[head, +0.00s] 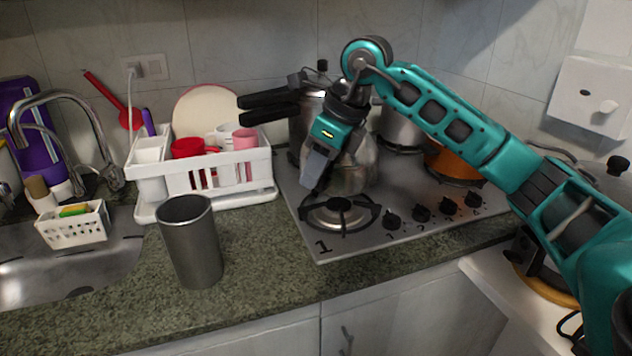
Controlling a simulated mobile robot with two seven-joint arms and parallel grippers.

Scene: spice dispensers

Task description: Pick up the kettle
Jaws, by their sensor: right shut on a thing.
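The kettle (357,171) is a rounded, shiny metal vessel on the stove top, behind the front left burner. My right arm reaches in from the right, and my right gripper (314,180) points down at the kettle's near left side. The gripper is shut on part of the kettle, but the arm hides the kettle's top and the fingers' exact hold. I cannot tell whether the kettle's base touches the stove. My left gripper is not in view.
A grey metal cup (191,243) stands on the counter at left. A white dish rack (225,175) with dishes is behind it. A pressure cooker (303,118) with black handles, a metal pot (399,128) and an orange pot (452,164) surround the kettle. The front left burner (340,213) is empty.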

